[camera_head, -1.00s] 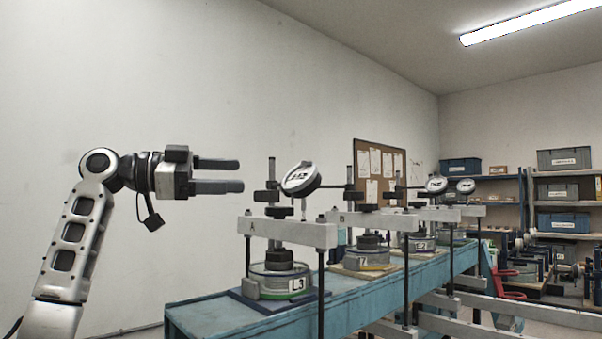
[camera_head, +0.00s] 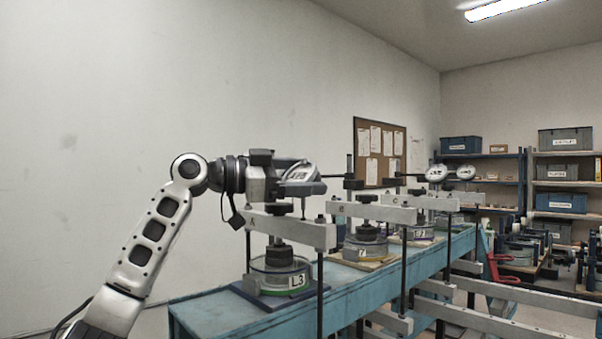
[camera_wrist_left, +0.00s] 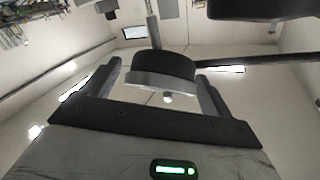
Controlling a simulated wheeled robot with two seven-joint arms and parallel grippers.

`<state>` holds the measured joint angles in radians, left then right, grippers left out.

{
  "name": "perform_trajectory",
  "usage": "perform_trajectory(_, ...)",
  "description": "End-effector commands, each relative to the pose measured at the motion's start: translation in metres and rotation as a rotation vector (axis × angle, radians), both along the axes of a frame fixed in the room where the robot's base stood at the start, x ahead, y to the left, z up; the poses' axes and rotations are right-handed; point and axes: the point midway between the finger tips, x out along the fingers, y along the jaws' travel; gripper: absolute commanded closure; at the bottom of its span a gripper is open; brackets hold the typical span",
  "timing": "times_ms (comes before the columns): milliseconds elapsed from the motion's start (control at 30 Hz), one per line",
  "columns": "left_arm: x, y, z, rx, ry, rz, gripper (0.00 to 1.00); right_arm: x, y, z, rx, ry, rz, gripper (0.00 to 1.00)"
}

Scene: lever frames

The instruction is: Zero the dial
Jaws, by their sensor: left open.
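The nearest dial gauge (camera_head: 304,174) sits on its horizontal rod above the beam marked A (camera_head: 290,233). My left gripper (camera_head: 298,182) is open at this dial and partly hides it. In the left wrist view the dial (camera_wrist_left: 160,68) appears as a dark round body with a pale rim, lying between the two spread fingers of my gripper (camera_wrist_left: 158,85). There is a visible gap on each side near the rim. The dial's reading cannot be made out. My right gripper is not in view.
Below the beam is a round cell labelled L3 (camera_head: 280,276) on the blue bench (camera_head: 240,312). More beams and dials (camera_head: 436,173) line up behind it to the right. A dark rod runs from the near dial to a post (camera_head: 349,175). The wall side at left is clear.

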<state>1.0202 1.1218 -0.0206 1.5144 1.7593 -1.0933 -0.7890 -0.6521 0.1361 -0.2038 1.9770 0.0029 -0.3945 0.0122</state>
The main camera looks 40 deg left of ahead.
Motion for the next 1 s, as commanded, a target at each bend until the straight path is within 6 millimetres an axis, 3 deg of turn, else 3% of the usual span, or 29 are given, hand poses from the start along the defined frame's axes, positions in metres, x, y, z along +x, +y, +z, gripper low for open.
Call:
perform_trajectory(67,0.000,0.000,0.000,0.000,0.000,0.000,0.15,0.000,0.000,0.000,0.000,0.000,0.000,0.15)
perform_trajectory(100,0.000,0.000,0.000,0.000,0.000,0.000,0.20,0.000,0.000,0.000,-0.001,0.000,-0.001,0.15)
perform_trajectory(233,0.000,0.000,0.000,0.000,0.000,0.000,0.57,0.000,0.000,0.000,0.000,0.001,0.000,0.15)
perform_trajectory(267,0.000,0.000,0.000,0.000,0.000,0.000,0.60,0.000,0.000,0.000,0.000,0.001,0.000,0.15)
perform_trajectory(467,0.000,0.000,-0.002,-0.017,0.003,0.018,0.60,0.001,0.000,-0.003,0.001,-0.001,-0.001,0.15)
perform_trajectory(600,-0.001,0.000,-0.004,-0.090,0.010,0.095,0.60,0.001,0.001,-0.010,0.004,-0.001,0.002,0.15)
perform_trajectory(1000,0.000,0.002,0.000,-0.287,0.026,0.284,0.60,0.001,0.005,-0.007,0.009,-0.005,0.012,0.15)
